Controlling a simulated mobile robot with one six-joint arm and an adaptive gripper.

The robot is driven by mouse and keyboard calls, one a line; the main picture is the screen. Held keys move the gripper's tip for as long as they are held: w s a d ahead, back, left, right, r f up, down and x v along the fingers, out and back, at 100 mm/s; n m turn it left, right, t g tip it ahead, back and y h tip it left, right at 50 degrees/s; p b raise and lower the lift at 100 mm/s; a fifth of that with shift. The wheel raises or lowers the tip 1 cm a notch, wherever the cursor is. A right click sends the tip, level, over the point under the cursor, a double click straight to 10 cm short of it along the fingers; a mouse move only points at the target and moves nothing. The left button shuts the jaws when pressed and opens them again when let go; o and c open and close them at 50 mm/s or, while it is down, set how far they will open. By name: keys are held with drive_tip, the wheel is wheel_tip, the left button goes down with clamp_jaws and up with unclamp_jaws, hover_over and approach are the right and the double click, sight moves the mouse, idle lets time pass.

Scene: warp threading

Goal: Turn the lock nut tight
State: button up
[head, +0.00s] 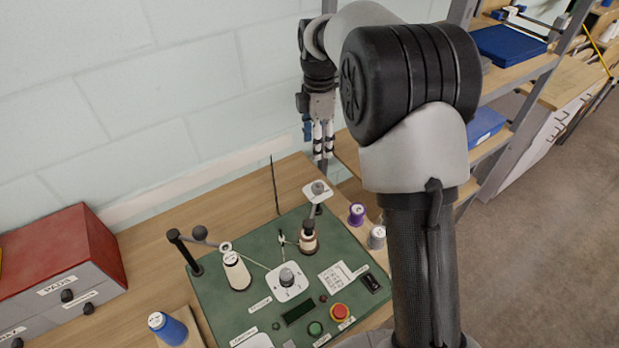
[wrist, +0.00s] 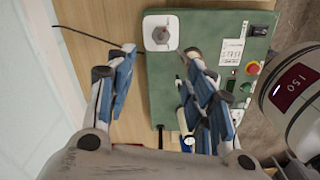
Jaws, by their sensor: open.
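A white square plate (head: 313,196) with a round grey knob (head: 318,187), which looks like the lock nut, stands at the far right corner of the green panel (head: 215,312). In the wrist view the knob (wrist: 160,35) is on its plate (wrist: 149,22) at the top centre, just beyond my fingertips. My gripper (head: 323,157) points down above the knob in the head view, apart from it.
On the panel stand a cream cone (head: 236,272), a brown-and-cream spool (head: 308,239), a second dial (head: 287,278) and a red button (head: 340,311). A thin dark rod (head: 275,185) rises behind. Purple (head: 357,214) and grey (head: 377,237) spools stand to the right.

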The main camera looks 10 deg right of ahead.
sight(316, 186)
wheel_tip(316, 186, down, 16)
drive_tip(key=shift+f+b, duration=0.1)
drive_tip(key=shift+b, duration=1)
drive_tip(key=shift+c, duration=0.4)
drive_tip(key=c, duration=1)
